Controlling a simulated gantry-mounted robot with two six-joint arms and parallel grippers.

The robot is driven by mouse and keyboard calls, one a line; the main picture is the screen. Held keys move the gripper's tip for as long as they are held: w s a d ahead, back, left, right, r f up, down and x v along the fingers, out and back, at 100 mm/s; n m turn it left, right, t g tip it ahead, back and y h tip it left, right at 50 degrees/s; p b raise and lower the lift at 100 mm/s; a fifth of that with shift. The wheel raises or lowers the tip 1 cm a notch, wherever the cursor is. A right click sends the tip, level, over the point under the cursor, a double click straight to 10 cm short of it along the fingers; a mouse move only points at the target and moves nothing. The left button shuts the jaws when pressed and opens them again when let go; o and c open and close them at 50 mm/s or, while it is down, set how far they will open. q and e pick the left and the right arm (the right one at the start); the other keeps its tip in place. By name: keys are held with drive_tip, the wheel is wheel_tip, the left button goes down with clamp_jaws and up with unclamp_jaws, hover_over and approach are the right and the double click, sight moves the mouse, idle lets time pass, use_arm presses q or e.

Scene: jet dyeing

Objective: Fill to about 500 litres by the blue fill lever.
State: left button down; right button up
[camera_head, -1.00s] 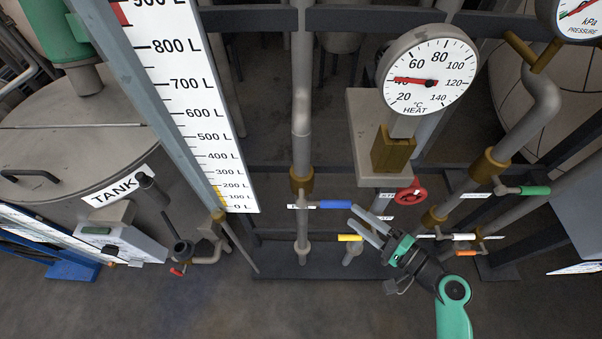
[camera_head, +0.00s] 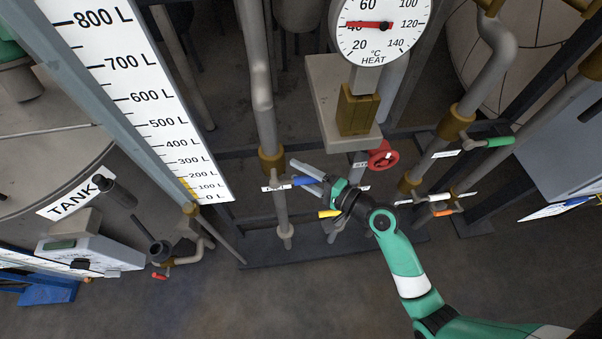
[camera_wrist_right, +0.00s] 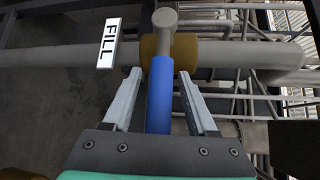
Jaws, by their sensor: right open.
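The blue fill lever (camera_head: 304,181) sticks out to the right from its pipe in the head view. In the right wrist view the blue lever (camera_wrist_right: 159,95) lies between the two fingers, with a gap on each side. My right gripper (camera_head: 308,178) is open around it; the same fingers show in the right wrist view (camera_wrist_right: 158,90). A FILL label (camera_wrist_right: 109,43) sits beside the pipe. The tank level gauge (camera_head: 150,115) shows a yellow column at its low end, near 200 L. My left gripper is not in view.
A yellow lever (camera_head: 329,213) is just below my right gripper. A red handwheel (camera_head: 383,157) and a green lever (camera_head: 499,141) stand to the right. White and orange levers are lower right. The heat dial (camera_head: 380,26) is above.

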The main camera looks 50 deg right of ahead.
drive_tip(key=shift+c, duration=0.2)
clamp_jaws()
idle(1.1)
